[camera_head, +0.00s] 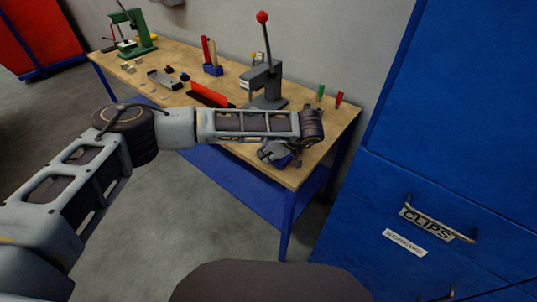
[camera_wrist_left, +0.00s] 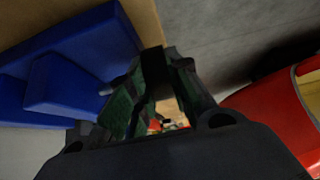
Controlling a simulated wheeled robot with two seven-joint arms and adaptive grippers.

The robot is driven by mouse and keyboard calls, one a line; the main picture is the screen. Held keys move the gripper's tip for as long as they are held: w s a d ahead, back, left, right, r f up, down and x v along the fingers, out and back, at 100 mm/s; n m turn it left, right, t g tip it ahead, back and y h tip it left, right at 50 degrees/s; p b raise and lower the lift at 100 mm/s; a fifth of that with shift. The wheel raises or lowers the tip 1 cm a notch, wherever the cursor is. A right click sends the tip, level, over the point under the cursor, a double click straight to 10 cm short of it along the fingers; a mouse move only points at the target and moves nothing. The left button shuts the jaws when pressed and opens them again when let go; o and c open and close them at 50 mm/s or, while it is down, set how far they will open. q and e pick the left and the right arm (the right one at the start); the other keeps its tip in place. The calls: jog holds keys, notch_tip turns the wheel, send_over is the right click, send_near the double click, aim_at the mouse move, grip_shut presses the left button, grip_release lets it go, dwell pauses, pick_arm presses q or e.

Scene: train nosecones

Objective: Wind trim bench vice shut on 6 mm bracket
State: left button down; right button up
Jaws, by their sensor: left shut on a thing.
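My left gripper (camera_head: 279,152) is at the front right edge of the workbench, its wrist bent down over the edge. A small blue patch (camera_head: 283,162) shows beside it, probably the bench vice, mostly hidden by the hand. In the left wrist view the blue vice body (camera_wrist_left: 75,62) fills the upper left, with a short grey rod (camera_wrist_left: 106,91) between it and the fingers. The gripper (camera_wrist_left: 157,75) is shut on a dark part there, seemingly the vice handle. The fingers hide most of it. I cannot make out the bracket or the jaw gap. My right gripper is out of view.
The wooden bench (camera_head: 330,128) carries a grey press (camera_head: 268,82) with a red knob, a green press (camera_head: 130,38), a blue holder (camera_head: 213,70) and small parts. A blue cabinet (camera_head: 430,130) stands close on the right. A red object (camera_wrist_left: 265,108) shows right in the wrist view.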

pick_arm(q)
jog(key=c, duration=1.3)
grip_release()
jog(key=shift+v, duration=6.05)
